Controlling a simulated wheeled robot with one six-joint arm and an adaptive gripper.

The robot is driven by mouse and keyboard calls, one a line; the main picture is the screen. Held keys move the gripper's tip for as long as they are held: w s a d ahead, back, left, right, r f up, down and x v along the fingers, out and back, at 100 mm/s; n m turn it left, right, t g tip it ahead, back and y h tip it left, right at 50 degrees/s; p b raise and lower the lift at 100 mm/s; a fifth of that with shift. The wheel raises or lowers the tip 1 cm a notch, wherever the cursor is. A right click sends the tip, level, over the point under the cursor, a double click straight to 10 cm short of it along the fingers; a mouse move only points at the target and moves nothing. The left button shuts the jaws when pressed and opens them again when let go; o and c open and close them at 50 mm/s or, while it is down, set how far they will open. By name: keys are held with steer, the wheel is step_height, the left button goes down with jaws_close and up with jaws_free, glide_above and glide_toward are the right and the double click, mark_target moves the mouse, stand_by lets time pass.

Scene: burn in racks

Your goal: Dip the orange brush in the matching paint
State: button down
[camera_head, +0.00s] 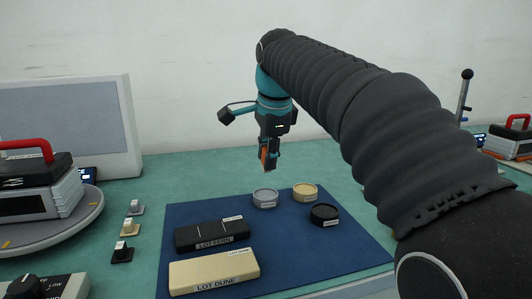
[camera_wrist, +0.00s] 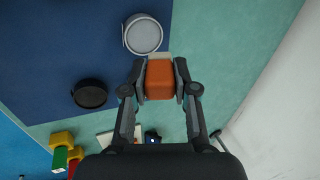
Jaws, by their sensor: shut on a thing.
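My gripper (camera_head: 268,162) hangs above the far part of the blue mat and is shut on an orange block-like brush (camera_wrist: 160,80). A pale strip shows at the brush's far end in the wrist view. Three round paint pots stand on the mat: a grey one (camera_head: 265,200), a beige one (camera_head: 305,192) and a black one (camera_head: 324,215). Their labels are too small to read, and no pot looks orange. The brush is clear of the pots. In the wrist view a grey pot (camera_wrist: 143,35) and a black pot (camera_wrist: 90,94) show beside the gripper.
A black case marked LOT FERN (camera_head: 212,235) and a beige case marked LOT DUNE (camera_head: 214,270) lie on the blue mat (camera_head: 290,262). Small switches (camera_head: 130,228) and a round platform (camera_head: 60,232) with a red-handled device stand at left. A lever (camera_head: 465,95) stands at right.

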steer(key=shift+f+b, duration=2.3)
steer(key=shift+f, duration=0.25)
steer(key=shift+s+f, duration=0.1)
steer(key=shift+f, duration=0.3)
step_height(320, 180, up, 5)
steer(key=p, duration=0.4)
steer(key=shift+p, duration=0.3)
steer(key=shift+r+p, duration=0.4)
steer(key=shift+r, duration=0.6)
